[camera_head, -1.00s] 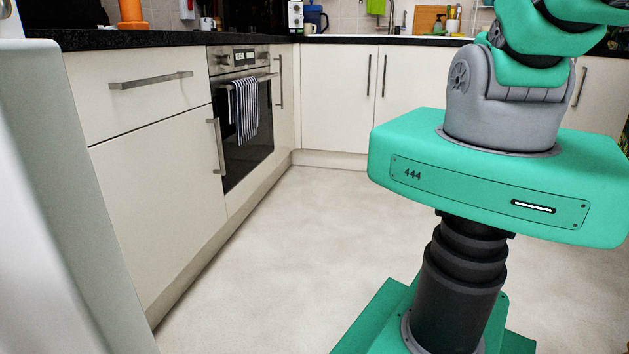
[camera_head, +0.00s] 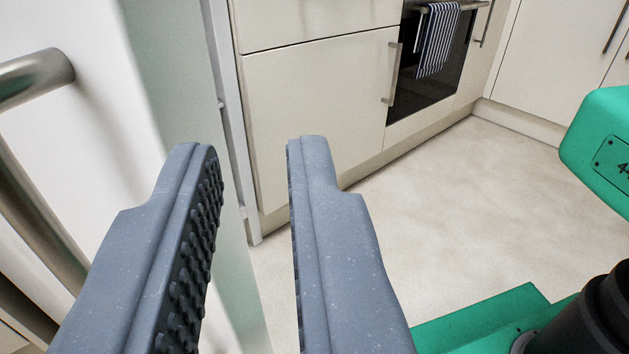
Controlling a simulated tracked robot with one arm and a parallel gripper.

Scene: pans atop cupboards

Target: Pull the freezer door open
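A tall white door panel (camera_head: 90,130), apparently the freezer door, fills the left side, with its pale grey-green side edge (camera_head: 172,75) facing the room. A metal handle bar (camera_head: 35,78) sticks out from its white face at the upper left. My gripper (camera_head: 250,150) is open and empty, its two dark grey fingers wide apart. In the picture the left finger overlaps the door's face and edge, and the edge runs down behind the gap between the fingers. I cannot tell whether either finger touches the door. The handle is left of both fingers.
A grey upright strip (camera_head: 232,130) stands beside the door edge. Cream cupboards (camera_head: 315,120) and an oven (camera_head: 430,75) with a striped towel lie behind. The pale floor (camera_head: 470,220) is clear in the middle.

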